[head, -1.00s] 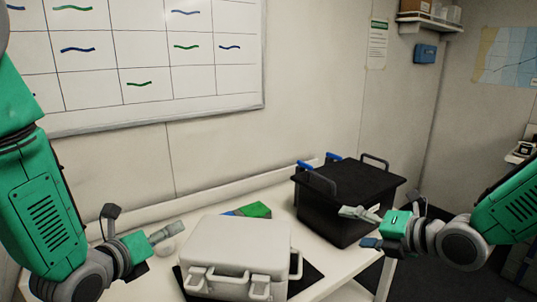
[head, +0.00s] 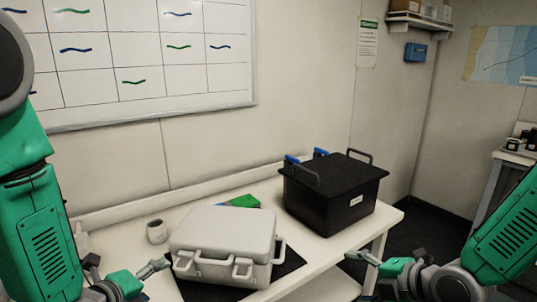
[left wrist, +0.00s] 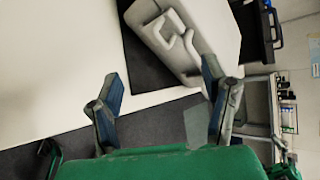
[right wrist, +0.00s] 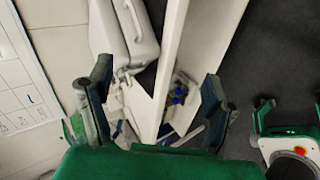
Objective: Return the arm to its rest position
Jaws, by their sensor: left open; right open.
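My left gripper (head: 140,276) is in the lower left of the head view, beside the near left side of the white case. In the left wrist view its two fingers (left wrist: 165,105) stand apart with nothing between them. My right gripper (head: 375,265) is low at the right in the head view, off the table's front right side. In the right wrist view its fingers (right wrist: 155,105) are spread and empty.
A closed white case (head: 225,235) lies on a black mat (head: 287,263) on the white table (head: 335,240). A lidded black bin (head: 330,200) stands behind it at right. A cup (head: 157,232) and a green-blue object (head: 240,202) are near the wall.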

